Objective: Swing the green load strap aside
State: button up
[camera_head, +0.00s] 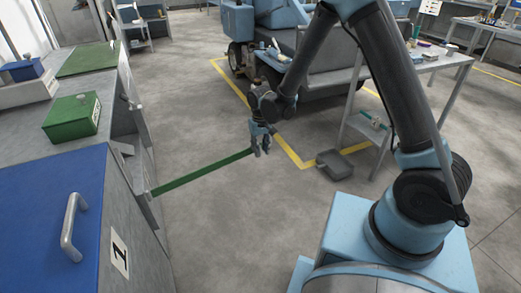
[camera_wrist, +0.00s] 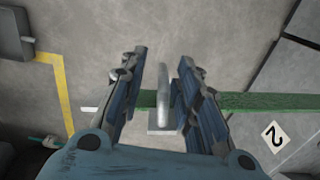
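The green load strap (camera_head: 200,172) stretches from the side of the grey cabinet at left out to my gripper (camera_head: 262,148) in the head view. In the wrist view the strap (camera_wrist: 265,102) runs sideways behind the fingers. An upright grey handle (camera_wrist: 162,98) on a small plate at the strap shows between the two fingers of my gripper (camera_wrist: 162,62). The fingers are apart, with visible gaps on both sides of the handle. A short white piece (camera_wrist: 90,108) shows left of the fingers in line with the strap.
A cabinet with a blue lid (camera_head: 45,205) and a green box (camera_head: 72,117) stands at left. A blue vehicle (camera_head: 290,45) is behind my arm. A dark grey tray (camera_head: 334,164) lies on the floor at right, near a yellow floor line (camera_head: 285,148). Floor below the strap is clear.

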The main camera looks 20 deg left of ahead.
jog(key=shift+r, duration=0.15)
jog(key=shift+s+a+r, duration=0.1)
jog(key=shift+r, duration=0.15)
notch_tip(320, 180, up, 11)
dwell(0.5)
dwell(0.4)
